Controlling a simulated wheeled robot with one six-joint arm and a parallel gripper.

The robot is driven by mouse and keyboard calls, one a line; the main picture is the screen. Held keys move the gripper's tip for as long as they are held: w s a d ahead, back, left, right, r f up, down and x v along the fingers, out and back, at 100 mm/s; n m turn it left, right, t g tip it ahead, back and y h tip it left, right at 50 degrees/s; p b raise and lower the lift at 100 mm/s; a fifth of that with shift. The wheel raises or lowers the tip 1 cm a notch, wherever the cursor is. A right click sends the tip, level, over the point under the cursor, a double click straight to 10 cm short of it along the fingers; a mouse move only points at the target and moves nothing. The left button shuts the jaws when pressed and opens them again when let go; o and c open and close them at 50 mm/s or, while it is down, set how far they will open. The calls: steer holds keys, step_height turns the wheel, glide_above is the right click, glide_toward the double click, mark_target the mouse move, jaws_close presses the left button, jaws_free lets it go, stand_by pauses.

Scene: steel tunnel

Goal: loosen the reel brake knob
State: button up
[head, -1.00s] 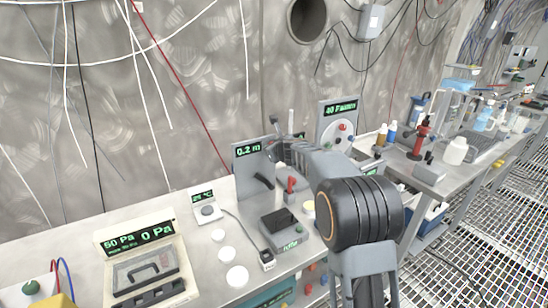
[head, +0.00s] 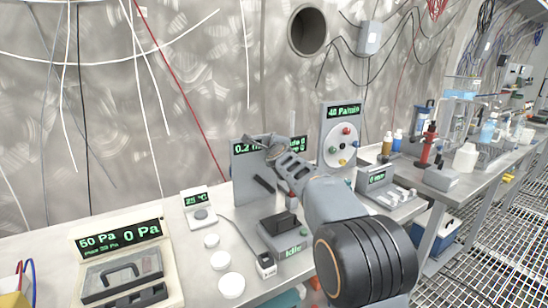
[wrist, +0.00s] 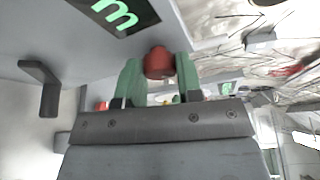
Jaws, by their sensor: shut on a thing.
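A red knob (wrist: 158,62) shows in the wrist view between the two green fingers of my gripper (wrist: 158,78), which is shut on it. The knob sits below a dark panel with a green "m" readout (wrist: 120,14). A black bracket-like handle (wrist: 42,85) sticks out from the same panel at left. In the head view the grey reel panel (head: 245,175) bears a "0.2 m" display, partly covered by my arm. My gripper (head: 270,150) is in front of this panel; its fingertips and the knob are hidden there.
A "50 Pa, 0 Pa" device (head: 125,262) stands at the left of the bench. White discs (head: 231,285) and a small device reading "Idle" (head: 285,235) lie in front. A "40 Pa/min" panel (head: 341,145) with coloured knobs stands right of my arm. Bottles stand farther right.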

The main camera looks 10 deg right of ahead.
steer(key=n+t+b, duration=0.1)
steer(key=n+b, duration=0.2)
steer(key=b, duration=0.2)
steer(key=n+t+b, duration=0.1)
steer(key=n+b, duration=0.2)
steer(key=b, duration=0.2)
steer(key=n+t+b, duration=0.1)
steer(key=n+b, duration=0.2)
steer(key=b, duration=0.2)
steer(key=shift+f+n+t+y, duration=0.3)
steer(key=shift+f+n+y, duration=0.05)
steer(key=shift+n+y, duration=0.05)
steer(key=shift+r, duration=0.15)
steer(key=o, duration=0.9)
steer(key=shift+s+b, duration=0.1)
steer(key=shift+b, duration=0.25)
